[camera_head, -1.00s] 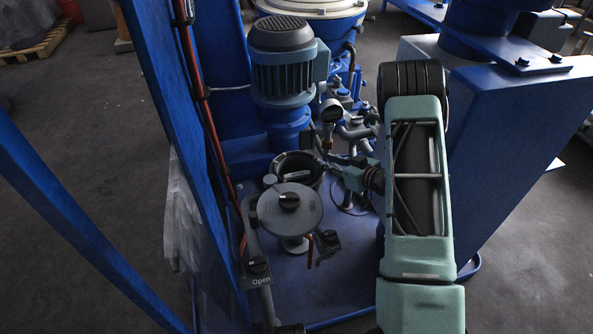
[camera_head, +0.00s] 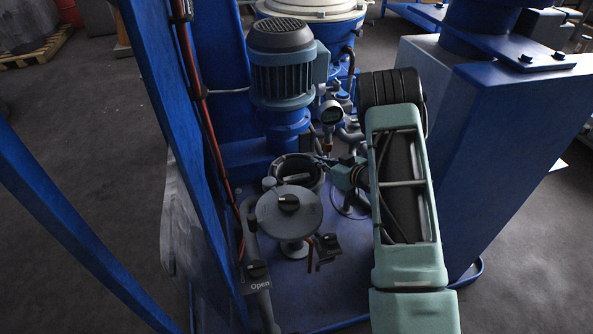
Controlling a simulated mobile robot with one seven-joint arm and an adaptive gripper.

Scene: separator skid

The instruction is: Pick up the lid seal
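A round grey lid (camera_head: 272,214) with a black knob is swung aside in front of an open pot (camera_head: 280,174). The pot's mouth shows a dark ring-like band (camera_head: 296,160) along its inside; this may be the lid seal, but I cannot tell for sure. A light bar shows within the pot. My gripper (camera_head: 324,164) is at the right rim of the pot, reaching in from the right. Its fingers are small and dark against the pot, so I cannot tell whether they are open or touch anything.
A motor (camera_head: 282,72) stands behind the pot, with a gauge (camera_head: 330,113) and pipes to its right. A blue post (camera_head: 180,130) and a handle marked Open (camera_head: 259,276) are on the left. A large blue housing (camera_head: 500,150) stands right of my arm.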

